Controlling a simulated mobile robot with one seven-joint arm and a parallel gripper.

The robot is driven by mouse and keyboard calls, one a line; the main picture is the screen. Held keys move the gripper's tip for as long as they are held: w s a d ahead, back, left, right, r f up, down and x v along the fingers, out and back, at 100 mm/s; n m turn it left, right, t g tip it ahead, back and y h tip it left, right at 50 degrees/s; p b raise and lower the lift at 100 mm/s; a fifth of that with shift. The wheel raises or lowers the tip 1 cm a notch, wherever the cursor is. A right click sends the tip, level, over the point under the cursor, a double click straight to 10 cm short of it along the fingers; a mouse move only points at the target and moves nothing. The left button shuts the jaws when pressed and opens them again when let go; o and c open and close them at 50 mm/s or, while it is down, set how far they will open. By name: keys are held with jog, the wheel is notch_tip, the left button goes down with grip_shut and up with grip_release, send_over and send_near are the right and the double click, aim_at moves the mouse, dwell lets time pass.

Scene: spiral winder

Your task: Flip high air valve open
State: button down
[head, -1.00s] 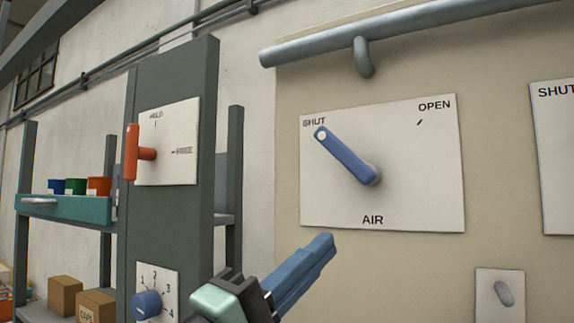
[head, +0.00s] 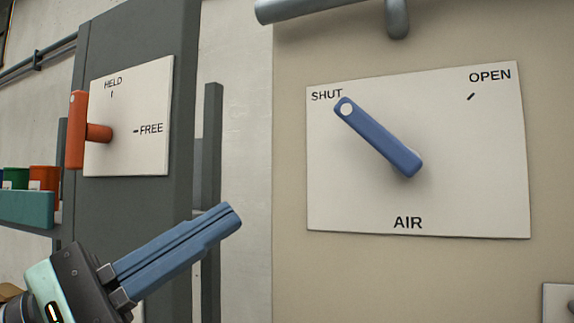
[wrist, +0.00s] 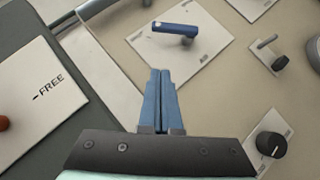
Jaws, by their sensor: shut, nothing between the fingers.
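The air valve is a blue lever (head: 378,137) on a white plate (head: 465,190) marked SHUT, OPEN and AIR. Its white-dotted free end points up-left at SHUT; its pivot is at the lower right end. The OPEN mark is at the plate's upper right. The lever also shows in the wrist view (wrist: 176,29), beyond my fingertips. My gripper (head: 232,215) is at the lower left of the plate in the head view, apart from the lever. Its blue fingers are together and empty, pointing up-right. They also show in the wrist view (wrist: 160,75).
A red lever (head: 77,131) on a plate marked HELD and FREE (head: 150,105) is on a dark post to the left. A grey pipe (head: 320,8) runs above the air plate. In the wrist view, a small grey lever (wrist: 267,50) and a black knob (wrist: 270,144) are at right.

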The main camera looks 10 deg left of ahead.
aim_at(376, 135)
jog(key=shift+s+d+r+p+x, duration=0.1)
jog(key=shift+s+r+p+x, duration=0.25)
jog(key=shift+p+x, duration=1.35)
jog(key=shift+s+d+r+p+x, duration=0.15)
jog(key=shift+s+p+x, duration=0.5)
jog(key=shift+x, duration=1.85)
jog(key=shift+s+d+r+p+x, duration=0.1)
jog(key=shift+s+r+p+x, duration=0.1)
jog(key=shift+p+x, duration=1.6)
jog(key=shift+w+r, duration=0.25)
